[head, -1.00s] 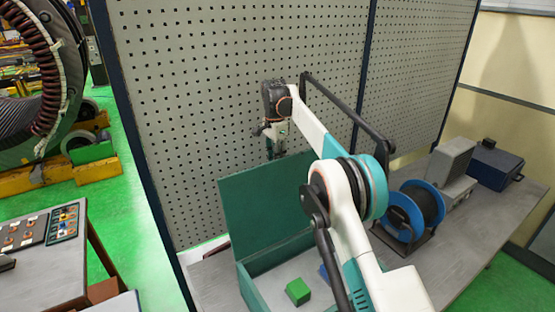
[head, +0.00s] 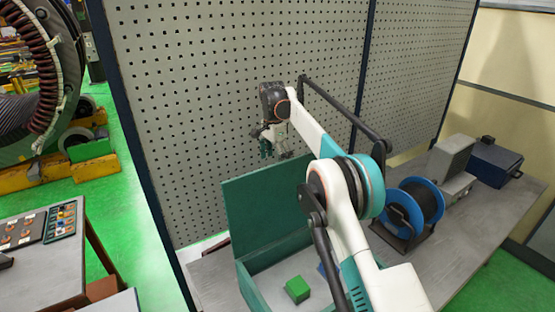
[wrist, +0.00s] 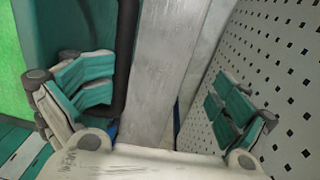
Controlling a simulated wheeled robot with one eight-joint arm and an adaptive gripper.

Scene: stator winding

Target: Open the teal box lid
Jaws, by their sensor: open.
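The teal box (head: 252,292) stands on the grey bench, with its lid (head: 262,203) raised upright at the back. Its inside is exposed; a green block (head: 297,289) lies on the floor of the box, with part of a blue thing (head: 322,270) behind it, mostly hidden by my arm. My gripper (head: 273,146) is above and behind the lid's top edge, near the pegboard, and looks apart from the lid. In the wrist view my gripper (wrist: 158,100) has its fingers wide apart with nothing held between them.
The perforated panel (head: 215,90) rises close behind my gripper. On the bench to the right are a blue cable reel (head: 411,213), a grey machine (head: 452,165) and a dark blue case (head: 495,163). A side table (head: 40,270) is at left.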

